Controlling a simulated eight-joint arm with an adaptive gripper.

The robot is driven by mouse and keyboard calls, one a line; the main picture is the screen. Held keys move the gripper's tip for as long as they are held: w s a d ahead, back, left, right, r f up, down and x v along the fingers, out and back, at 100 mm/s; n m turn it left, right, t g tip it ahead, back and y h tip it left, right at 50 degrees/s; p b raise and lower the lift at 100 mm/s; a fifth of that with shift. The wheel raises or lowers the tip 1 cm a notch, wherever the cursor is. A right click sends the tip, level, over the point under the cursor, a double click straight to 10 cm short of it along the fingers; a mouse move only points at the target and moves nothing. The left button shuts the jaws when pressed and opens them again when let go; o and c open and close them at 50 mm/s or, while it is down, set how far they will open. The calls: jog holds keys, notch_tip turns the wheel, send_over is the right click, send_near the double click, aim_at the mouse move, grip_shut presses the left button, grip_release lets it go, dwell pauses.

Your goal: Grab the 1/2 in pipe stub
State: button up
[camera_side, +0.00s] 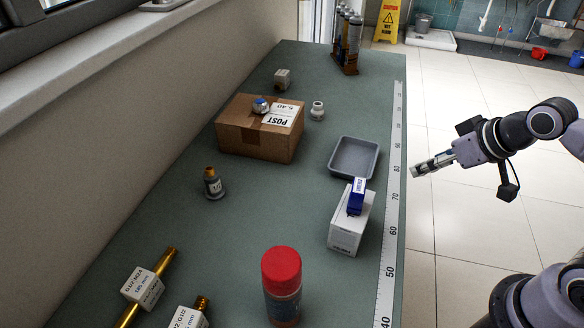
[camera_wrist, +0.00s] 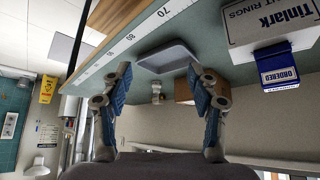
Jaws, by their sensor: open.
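Two brass pipe pieces lie at the near left of the bench in the side view, one (camera_side: 168,262) through a white label block (camera_side: 143,288) reading something like G1/2, the other (camera_side: 202,303) partly cut off by the bottom edge with a similar label (camera_side: 188,318). A short upright piece (camera_side: 213,184) with a brass top, grey base and small label stands left of centre. I cannot tell which is the 1/2 in stub. My gripper (camera_side: 416,172) is open and empty, off the bench's right edge, far from all three. Its spread fingers show in the wrist view (camera_wrist: 160,75).
A cardboard box (camera_side: 237,141) and white fitting (camera_side: 317,110) are farther back. The bench middle is clear.

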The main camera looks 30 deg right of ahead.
jog(key=w+a+r+n+y, duration=0.1)
jog(key=w+a+r+n, duration=0.1)
jog(key=w+a+r, duration=0.55)
jog(key=n+g+y, duration=0.1)
jog(key=n+g, duration=0.2)
jog(key=n, duration=0.1)
send_near(213, 173)
jog(key=x, duration=0.2)
jog(key=shift+x, duration=5.25)
grip_shut()
